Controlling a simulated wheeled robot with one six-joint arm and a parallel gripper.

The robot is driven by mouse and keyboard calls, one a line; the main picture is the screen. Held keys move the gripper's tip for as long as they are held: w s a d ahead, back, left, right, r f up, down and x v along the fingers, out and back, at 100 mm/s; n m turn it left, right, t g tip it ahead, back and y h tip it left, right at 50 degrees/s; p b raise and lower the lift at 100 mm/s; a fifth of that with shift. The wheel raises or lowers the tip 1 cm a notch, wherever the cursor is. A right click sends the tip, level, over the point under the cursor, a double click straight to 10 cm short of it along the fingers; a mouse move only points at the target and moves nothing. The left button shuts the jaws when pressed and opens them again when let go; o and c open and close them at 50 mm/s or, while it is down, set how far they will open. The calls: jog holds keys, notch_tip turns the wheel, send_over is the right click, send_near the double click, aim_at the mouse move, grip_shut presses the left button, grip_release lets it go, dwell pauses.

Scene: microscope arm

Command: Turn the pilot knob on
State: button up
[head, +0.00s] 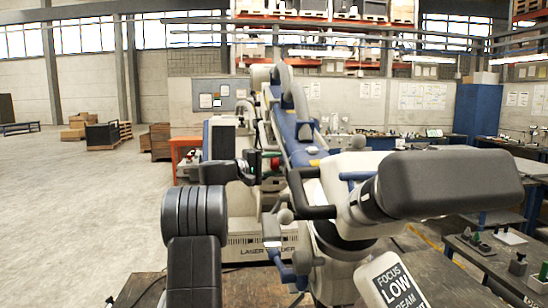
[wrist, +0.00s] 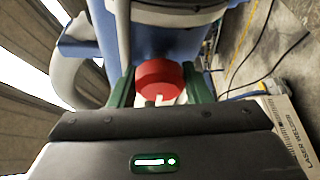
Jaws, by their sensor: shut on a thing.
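The pilot knob (wrist: 158,76) is a red round knob with a pale mark low on its face. In the wrist view it sits on the blue-and-white machine body, between my two green fingers. My gripper (wrist: 160,88) is shut on it, one finger on each side. In the head view my gripper (head: 268,160) reaches the side of the laser welder (head: 262,241), with a small red part of the knob (head: 275,164) showing at its tip. The rest of the knob is hidden there, and I cannot read its setting.
The welder's large grey-padded head (head: 450,182) and black handle (head: 312,195) fill the right foreground. A label with "FOCUS LOW BEAM" (head: 394,285) hangs below. A bench with small parts (head: 490,258) stands at right. Open concrete floor (head: 75,205) lies to the left.

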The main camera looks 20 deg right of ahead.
jog(key=shift+n+y+p, duration=0.4)
jog(key=shift+n+p, duration=0.4)
jog(key=shift+p, duration=0.15)
jog(key=o, duration=1)
jog(key=shift+a, duration=0.1)
jog(key=a+b, duration=0.1)
jog(key=a, duration=0.3)
jog(key=s+a+b, duration=0.1)
jog(key=a, duration=0.4)
jog(key=a+b, duration=0.2)
jog(key=a, duration=0.2)
jog(key=shift+s+a+r, duration=0.25)
jog(key=shift+s+r, duration=0.1)
jog(key=shift+s, duration=0.05)
jog(key=shift+d, duration=0.1)
